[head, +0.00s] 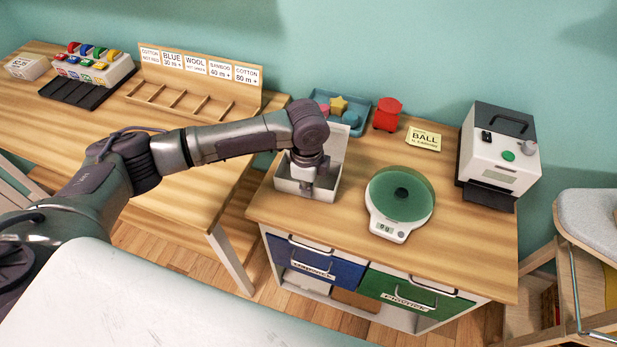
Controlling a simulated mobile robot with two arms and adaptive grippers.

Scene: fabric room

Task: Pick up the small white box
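A small white box (284,186) stands open at the left end of the wooden cabinet top, with a white upright panel behind it. My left gripper (306,183) points down at this box from above. Its fingers overlap the box opening, and the wrist hides part of the box. I cannot tell whether the fingers touch a wall or how far apart they are. Another small whitish box (26,67) with a printed label sits at the far left of the long table, away from my arm. My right gripper is not in view.
A green-topped scale (401,193) stands right of the open box. Behind are a blue tray (360,112), a red object (387,114) and a yellow note (423,140). A white-and-black machine (500,150) stands at right. A gap separates the cabinet (470,255) from the long table (150,160).

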